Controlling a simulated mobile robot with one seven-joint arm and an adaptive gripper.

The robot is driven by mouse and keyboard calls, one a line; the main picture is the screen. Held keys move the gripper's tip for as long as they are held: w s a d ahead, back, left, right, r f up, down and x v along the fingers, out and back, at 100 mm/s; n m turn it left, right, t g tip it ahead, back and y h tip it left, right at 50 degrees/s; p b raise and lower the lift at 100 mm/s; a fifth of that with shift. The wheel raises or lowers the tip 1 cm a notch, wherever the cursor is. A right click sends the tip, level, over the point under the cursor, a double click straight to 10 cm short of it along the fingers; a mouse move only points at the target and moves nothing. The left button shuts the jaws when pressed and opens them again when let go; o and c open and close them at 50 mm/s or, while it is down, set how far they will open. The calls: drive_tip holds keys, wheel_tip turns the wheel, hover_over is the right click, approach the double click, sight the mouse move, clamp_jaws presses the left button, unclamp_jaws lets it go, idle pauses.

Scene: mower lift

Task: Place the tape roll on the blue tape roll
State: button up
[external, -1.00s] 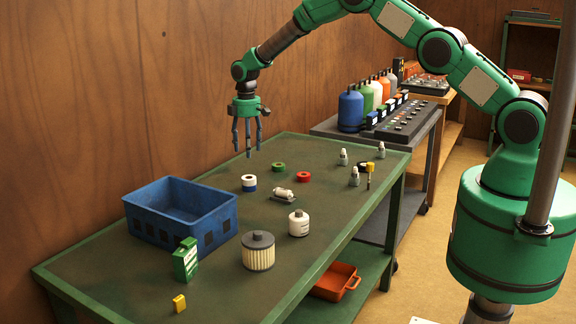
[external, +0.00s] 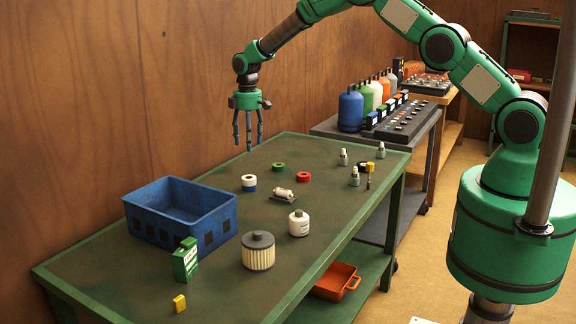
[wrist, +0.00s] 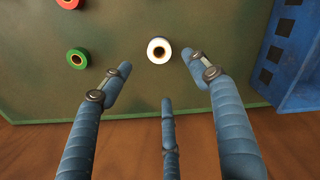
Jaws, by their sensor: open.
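A white tape roll (external: 249,179) rests on top of a blue tape roll (external: 250,188) on the green table, near its back edge. In the wrist view the white roll (wrist: 159,50) shows from above, with the blue one hidden beneath it. My gripper (external: 248,147) hangs above the table's back edge, fingers pointing down, open and empty. In the wrist view its three spread fingers (wrist: 160,85) reach toward the white roll, and none touches it. A green roll (external: 278,167) and a red roll (external: 303,176) lie apart to the right.
A blue crate (external: 180,213) stands left of the rolls on the table (external: 335,217). A small metal part (external: 283,194), a white bottle (external: 299,223), a filter (external: 258,251) and a green box (external: 185,259) stand nearer the front. Small bottles (external: 354,176) stand at the right.

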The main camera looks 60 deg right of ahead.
drive_tip(key=s+a+r+m, duration=0.1)
drive_tip(key=s+r, duration=0.2)
drive_tip(key=r, duration=0.4)
drive_tip(key=s+a+r+t, duration=0.1)
drive_tip(key=s+r, duration=0.2)
drive_tip(key=r, duration=0.3)
drive_tip(key=s+a+r+m, duration=0.1)
drive_tip(key=s+r, duration=0.2)
drive_tip(key=r, duration=0.4)
drive_tip(key=s+a+r+m+t, duration=0.1)
drive_tip(key=s+a+r+t, duration=0.1)
drive_tip(key=s+r, duration=1.25)
drive_tip(key=s+a+r+m+t, duration=0.1)
drive_tip(key=s+r, duration=0.2)
drive_tip(key=s, duration=0.7)
drive_tip(key=s+a+r+m, duration=0.1)
drive_tip(key=s+a+r, duration=0.15)
drive_tip(key=s, duration=0.75)
drive_tip(key=s+f+m+t, duration=0.1)
drive_tip(key=s+f+m, duration=0.1)
drive_tip(key=s, duration=1.4)
drive_tip(key=shift+s+a+f, duration=0.15)
drive_tip(key=shift+s+f, duration=0.15)
drive_tip(key=shift+f, duration=0.1)
drive_tip(key=shift+f, duration=0.1)
wheel_tip(320, 180, down, 7)
drive_tip(key=b, duration=0.6)
drive_tip(key=shift+r+b, duration=0.2)
drive_tip(key=shift+b, duration=0.2)
